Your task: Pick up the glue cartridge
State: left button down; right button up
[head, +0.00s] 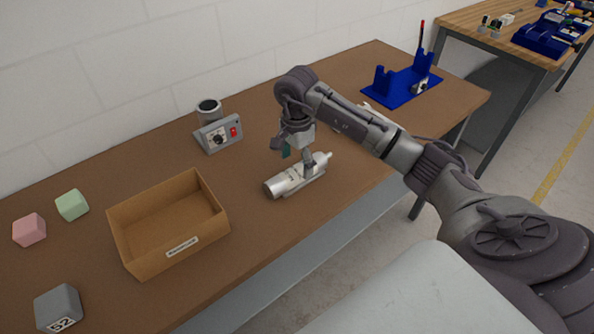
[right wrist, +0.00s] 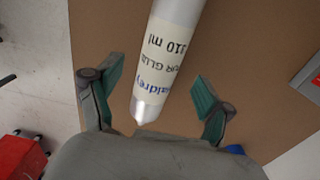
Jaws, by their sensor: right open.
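The glue cartridge (head: 284,184) is a silver-grey tube lying on the brown table, its narrow tip pointing to the upper right in the head view. In the right wrist view the cartridge (right wrist: 166,62) shows a cream label with "310 ml" and its pointed tip toward my gripper's base. My right gripper (head: 297,161) is over the cartridge, pointing down. Its green-padded fingers (right wrist: 158,88) are open, one on either side of the cartridge, with gaps between pads and tube in the wrist view. My left gripper is not in view.
An open cardboard box (head: 122,240) stands left of the cartridge. A grey device with a dial (head: 218,136) is behind it. A blue stand (head: 405,88) is at the far right. Pink (head: 29,230), green (head: 72,205) and grey (head: 58,308) cubes lie at the left.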

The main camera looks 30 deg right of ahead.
aim_at(297, 167)
notch_tip(297, 167, down, 2)
jog(key=shift+f+p, duration=0.2)
jog(key=shift+p, duration=0.1)
jog(key=shift+f, duration=0.45)
jog(key=c, duration=0.5)
grip_shut()
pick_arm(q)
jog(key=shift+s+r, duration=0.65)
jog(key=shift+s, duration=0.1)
pick_arm(e)
jog(key=shift+d, duration=0.1)
